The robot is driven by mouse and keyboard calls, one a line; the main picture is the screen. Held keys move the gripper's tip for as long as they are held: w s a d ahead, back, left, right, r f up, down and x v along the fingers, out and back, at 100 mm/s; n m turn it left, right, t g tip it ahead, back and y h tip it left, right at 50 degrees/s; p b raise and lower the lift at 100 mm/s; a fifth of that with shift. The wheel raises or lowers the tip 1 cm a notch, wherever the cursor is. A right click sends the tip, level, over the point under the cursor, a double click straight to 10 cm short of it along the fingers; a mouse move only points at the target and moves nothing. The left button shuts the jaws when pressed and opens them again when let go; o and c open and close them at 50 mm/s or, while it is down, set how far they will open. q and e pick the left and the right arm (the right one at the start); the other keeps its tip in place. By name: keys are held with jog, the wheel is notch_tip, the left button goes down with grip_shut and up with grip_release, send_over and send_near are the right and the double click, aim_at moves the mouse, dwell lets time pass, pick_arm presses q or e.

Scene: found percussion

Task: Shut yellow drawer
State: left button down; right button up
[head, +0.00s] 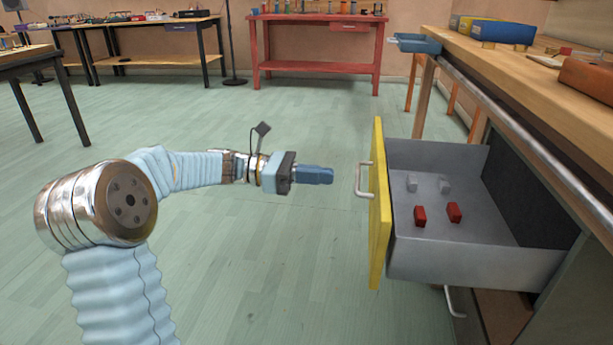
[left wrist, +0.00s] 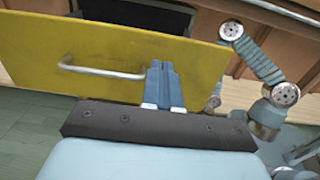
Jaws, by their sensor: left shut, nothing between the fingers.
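The yellow drawer (head: 380,210) is pulled out from the bench on the right, its yellow front facing left with a silver bar handle (head: 364,180). Its grey inside holds two red blocks (head: 420,216) and two grey blocks (head: 412,184). My left gripper (head: 330,175) is shut and empty, a little to the left of the drawer front and pointing at it. In the left wrist view the yellow front (left wrist: 120,50) fills the upper part, with the handle (left wrist: 100,70) to the left of the shut fingers (left wrist: 163,66). My right gripper is not in view.
The wooden bench top (head: 500,65) runs along the right, with a metal rail (head: 520,130) below its edge. A blue open drawer (head: 415,43) sticks out farther back. A red table (head: 320,50) stands at the back. The green floor left of the drawer is clear.

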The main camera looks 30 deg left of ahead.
aim_at(378, 180)
pick_arm(q)
jog(key=b+x, duration=0.1)
jog(key=x, duration=0.7)
jog(key=shift+d+f, duration=0.1)
jog(key=shift+d, duration=0.05)
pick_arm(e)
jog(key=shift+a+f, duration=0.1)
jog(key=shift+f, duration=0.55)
pick_arm(q)
jog(key=shift+d, duration=0.1)
